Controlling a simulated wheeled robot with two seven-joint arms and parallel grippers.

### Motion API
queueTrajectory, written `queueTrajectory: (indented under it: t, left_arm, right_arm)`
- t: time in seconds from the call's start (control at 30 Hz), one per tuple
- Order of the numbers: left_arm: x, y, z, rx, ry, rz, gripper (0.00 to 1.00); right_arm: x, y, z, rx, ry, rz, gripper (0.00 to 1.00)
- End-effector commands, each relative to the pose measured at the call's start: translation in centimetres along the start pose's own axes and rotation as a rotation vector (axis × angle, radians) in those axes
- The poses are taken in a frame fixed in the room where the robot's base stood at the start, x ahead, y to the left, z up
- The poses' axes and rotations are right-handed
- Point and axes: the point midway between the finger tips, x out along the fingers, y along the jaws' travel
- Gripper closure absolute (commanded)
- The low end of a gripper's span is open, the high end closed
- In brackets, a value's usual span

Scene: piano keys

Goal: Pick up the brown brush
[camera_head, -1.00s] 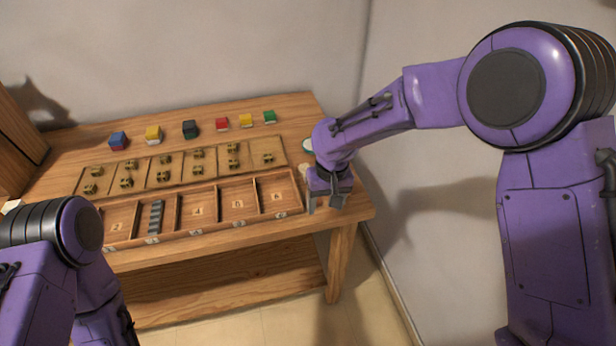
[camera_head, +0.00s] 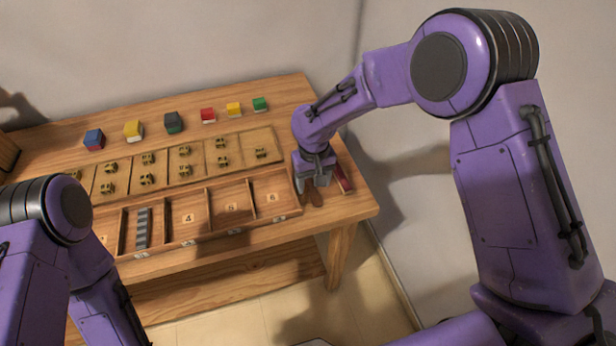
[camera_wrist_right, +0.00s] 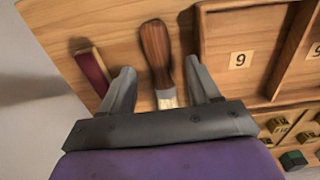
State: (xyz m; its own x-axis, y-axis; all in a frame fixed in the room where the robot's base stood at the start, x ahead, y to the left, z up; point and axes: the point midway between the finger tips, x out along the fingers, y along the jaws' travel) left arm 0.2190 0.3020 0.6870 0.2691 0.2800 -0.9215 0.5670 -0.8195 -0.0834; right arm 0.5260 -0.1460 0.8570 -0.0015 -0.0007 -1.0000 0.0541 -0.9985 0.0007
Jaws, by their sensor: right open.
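The brown brush (camera_wrist_right: 155,52) lies on the tabletop beside the compartment tray. In the right wrist view its dark wooden handle points away and its pale metal collar (camera_wrist_right: 167,98) sits between my fingers; the rest is hidden behind the gripper body. In the head view part of the brush (camera_head: 314,198) shows under my right gripper (camera_head: 313,186). My right gripper, also in the right wrist view (camera_wrist_right: 160,69), is open, with one finger on each side of the brush and visible gaps. My left arm shows at the lower left, but its gripper is out of view.
A dark red object (camera_wrist_right: 92,68) lies close beside the gripper, also in the head view (camera_head: 343,178). The numbered compartment tray (camera_head: 290,216) is on the other side, holding a grey striped piece (camera_head: 143,228). Several coloured blocks, including a green one (camera_head: 260,104), line the back.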

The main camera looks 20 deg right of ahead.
Motion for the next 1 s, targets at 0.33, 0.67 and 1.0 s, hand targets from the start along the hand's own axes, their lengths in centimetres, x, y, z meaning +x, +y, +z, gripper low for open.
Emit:
queueTrajectory:
  t: [0.33, 0.67, 1.0]
  left_arm:
    - [-0.4, 0.0, -0.2, 0.0, 0.0, 0.0, 0.48]
    - [-0.4, 0.0, -0.2, 0.0, 0.0, 0.0, 0.48]
    - [0.1, 0.0, 0.0, 0.0, 0.0, 0.0, 0.48]
  right_arm:
    - [2.4, 0.1, 0.0, 0.002, 0.002, 0.0, 0.38]
    - [2.4, 0.1, 0.0, 0.002, 0.001, 0.0, 0.99]
    - [1.3, 0.1, -0.1, 0.002, 0.004, 0.0, 1.0]
